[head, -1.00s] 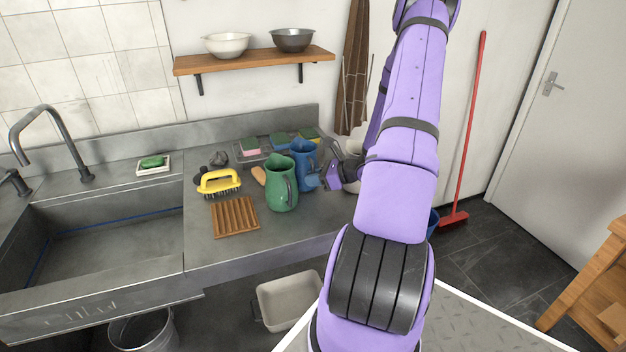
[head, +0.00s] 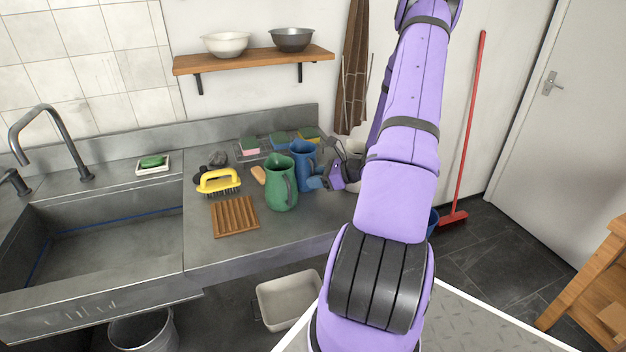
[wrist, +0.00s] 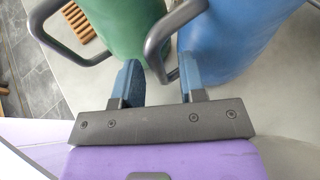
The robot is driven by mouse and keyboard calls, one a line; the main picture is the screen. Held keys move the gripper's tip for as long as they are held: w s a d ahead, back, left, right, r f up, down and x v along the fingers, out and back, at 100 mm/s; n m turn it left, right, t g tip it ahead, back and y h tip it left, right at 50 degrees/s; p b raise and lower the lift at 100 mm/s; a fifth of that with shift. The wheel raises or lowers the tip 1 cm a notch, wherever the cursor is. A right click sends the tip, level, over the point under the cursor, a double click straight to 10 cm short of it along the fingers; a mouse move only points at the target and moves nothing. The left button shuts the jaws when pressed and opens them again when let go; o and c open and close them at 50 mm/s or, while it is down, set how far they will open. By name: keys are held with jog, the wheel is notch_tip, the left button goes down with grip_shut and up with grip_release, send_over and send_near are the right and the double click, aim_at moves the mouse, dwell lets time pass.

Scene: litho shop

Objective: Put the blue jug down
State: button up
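The blue jug (head: 301,168) stands upright on the metal counter (head: 215,255), behind and right of the green jug (head: 279,184). In the wrist view the blue jug (wrist: 228,35) fills the upper right, and its dark handle (wrist: 160,58) points toward my gripper. My gripper (wrist: 157,82) is open, with its two blue-padded fingers apart and nothing clamped between them. The handle's near end lies just in front of the gap, close to the right finger; I cannot tell whether they touch. In the head view my gripper (head: 315,182) is right beside the blue jug.
The green jug stands close on the left. A slatted wooden rack (head: 235,216), a yellow-handled brush (head: 219,181) and several sponges (head: 280,140) are nearby. The sink (head: 100,240) is far left. Bare counter shows in front of the jugs.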

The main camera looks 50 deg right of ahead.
jog(key=v, duration=0.6)
jog(key=w+a+r+n+g+y, duration=0.3)
jog(key=a+r+n+g, duration=0.6)
jog(key=a+r+n, duration=0.95)
jog(key=s+a+r+n+t+h, duration=0.1)
jog(key=s+a+r+n+h, duration=0.7)
jog(key=s+a+r+n, duration=0.4)
jog(key=s+a+r, duration=0.1)
jog(key=a+r, duration=0.1)
jog(key=a, duration=0.2)
jog(key=shift+s+a+r+t, duration=0.15)
jog(key=shift+s+a+t, duration=0.15)
jog(key=shift+a, duration=0.1)
jog(key=shift+o, duration=0.3)
jog(key=shift+n, duration=0.25)
